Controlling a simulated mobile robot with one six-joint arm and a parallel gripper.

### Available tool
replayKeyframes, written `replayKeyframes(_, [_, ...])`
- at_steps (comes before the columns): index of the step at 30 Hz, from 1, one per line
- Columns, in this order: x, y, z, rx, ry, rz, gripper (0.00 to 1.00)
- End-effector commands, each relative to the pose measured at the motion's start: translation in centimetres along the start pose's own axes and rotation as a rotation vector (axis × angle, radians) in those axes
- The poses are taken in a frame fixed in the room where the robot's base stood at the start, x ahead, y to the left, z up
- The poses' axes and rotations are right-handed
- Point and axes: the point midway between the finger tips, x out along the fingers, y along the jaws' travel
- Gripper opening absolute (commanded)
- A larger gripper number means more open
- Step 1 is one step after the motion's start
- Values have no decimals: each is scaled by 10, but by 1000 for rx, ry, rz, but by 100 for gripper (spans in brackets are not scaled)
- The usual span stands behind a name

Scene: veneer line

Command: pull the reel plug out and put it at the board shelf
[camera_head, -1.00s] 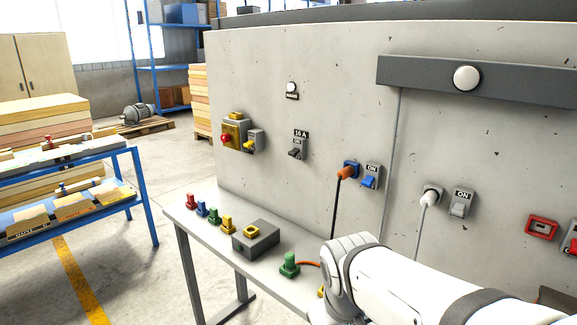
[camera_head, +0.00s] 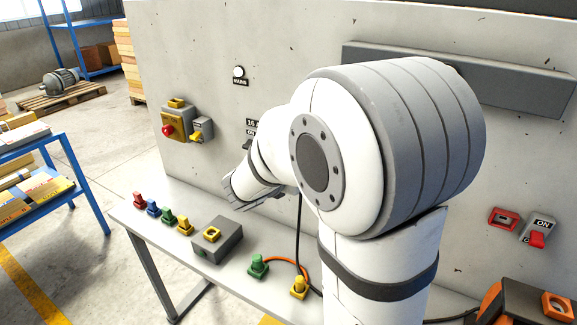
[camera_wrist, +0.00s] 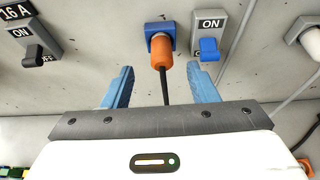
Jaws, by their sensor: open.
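An orange plug (camera_wrist: 161,52) with a black cable sits in a blue wall socket (camera_wrist: 160,32) in the wrist view. My gripper (camera_wrist: 160,70) is open, its blue fingers to either side of the plug and its cable, with nothing visibly clamped. In the head view my gripper (camera_head: 238,192) is partly seen near the wall, and my arm hides the plug and socket. A blue-framed stand (camera_head: 87,190) bearing boards is cut off at the left edge; whether it is the board shelf I cannot tell for sure.
A blue switch (camera_wrist: 209,48) sits close right of the plug; a grey switch (camera_wrist: 36,50) is further left. Below, a grey bench (camera_head: 135,212) holds small coloured plugs, a grey box (camera_head: 222,247), a green plug (camera_head: 258,265) and a yellow plug (camera_head: 299,287). An orange reel (camera_head: 490,303) stands lower right.

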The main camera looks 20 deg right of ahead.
Motion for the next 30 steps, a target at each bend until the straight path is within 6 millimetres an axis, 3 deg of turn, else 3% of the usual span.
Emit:
replayKeyframes(12, [59,-3,0,5,2,-7,53])
replayKeyframes(24, [68,-4,0,8,2,-7,53])
replayKeyframes(30, [68,-4,0,8,2,-8,37])
